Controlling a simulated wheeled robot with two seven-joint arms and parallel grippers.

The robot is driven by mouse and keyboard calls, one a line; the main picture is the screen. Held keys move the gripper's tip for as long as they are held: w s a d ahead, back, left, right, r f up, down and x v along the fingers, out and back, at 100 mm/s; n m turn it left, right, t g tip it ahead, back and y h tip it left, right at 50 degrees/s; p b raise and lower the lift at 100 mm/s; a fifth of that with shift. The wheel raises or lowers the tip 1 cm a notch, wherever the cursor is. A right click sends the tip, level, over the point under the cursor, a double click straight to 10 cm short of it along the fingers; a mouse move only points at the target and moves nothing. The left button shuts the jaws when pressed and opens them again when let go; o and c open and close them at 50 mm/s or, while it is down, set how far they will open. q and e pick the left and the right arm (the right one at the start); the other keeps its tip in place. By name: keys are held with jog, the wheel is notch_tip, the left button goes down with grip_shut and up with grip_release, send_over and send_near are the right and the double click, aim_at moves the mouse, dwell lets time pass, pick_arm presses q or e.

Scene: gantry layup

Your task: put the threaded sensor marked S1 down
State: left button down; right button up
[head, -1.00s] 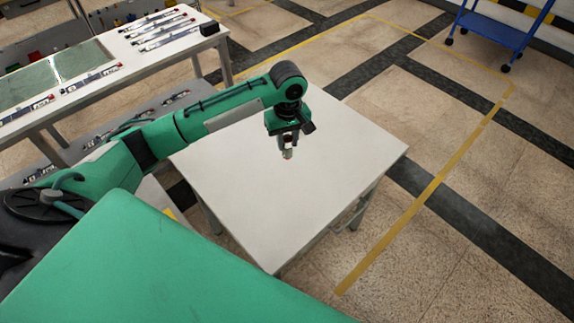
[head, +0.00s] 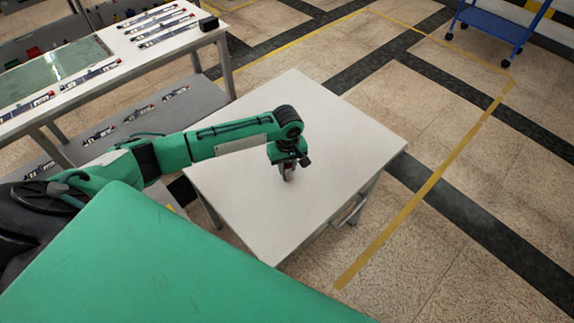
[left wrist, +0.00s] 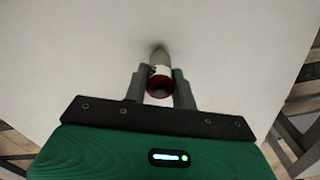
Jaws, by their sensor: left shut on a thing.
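My left gripper (head: 289,172) is over the middle of a bare white table (head: 330,120), pointing down, its fingertips close to the top. In the left wrist view the gripper (left wrist: 160,88) is shut on the threaded sensor (left wrist: 160,70), a short cylinder with a grey metal end, a white label band and a dark red end. The marking on the label is too small to read. The sensor's far end is at or near the table surface; I cannot tell if it touches. In the head view the sensor is mostly hidden by the fingers. My right gripper is not in view.
The table top around the gripper is clear. A workbench (head: 128,58) with several rail-like assemblies and a green glass panel (head: 50,75) stands at the upper left, with a grey lower shelf (head: 190,100). A blue cart (head: 492,28) stands at the far right.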

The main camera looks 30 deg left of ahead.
pick_arm(q)
jog(key=c, duration=1.1)
grip_release()
jog(key=shift+c, duration=0.2)
notch_tip(320, 180, up, 12)
jog(key=shift+b, duration=0.3)
